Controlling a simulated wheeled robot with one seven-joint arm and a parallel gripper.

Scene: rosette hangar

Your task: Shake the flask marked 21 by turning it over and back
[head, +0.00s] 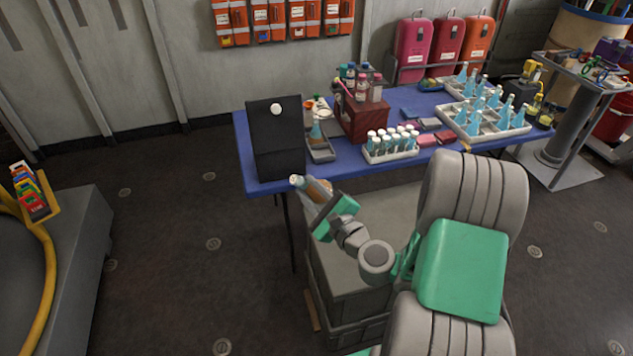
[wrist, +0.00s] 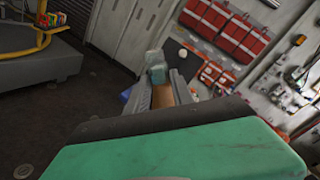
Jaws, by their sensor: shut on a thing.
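My gripper (head: 322,197) is shut on a small flask (head: 309,188), held in the air in front of the blue table's near left edge. The flask lies tilted, its pale end pointing up and left. A brownish part shows near the fingers. In the wrist view my gripper's fingers (wrist: 165,92) close around a brown part, and a pale blue-grey part of the flask (wrist: 156,70) sticks out beyond them. The fingers and the green gripper body hide the rest. No number can be read on the flask.
A black upright panel (head: 275,135) stands on the blue table (head: 360,178) just behind the flask. A grey tray with another flask (head: 317,130), a white rack of vials (head: 375,157) and a tray of blue flasks (head: 457,126) stand further right. Open floor lies to the left.

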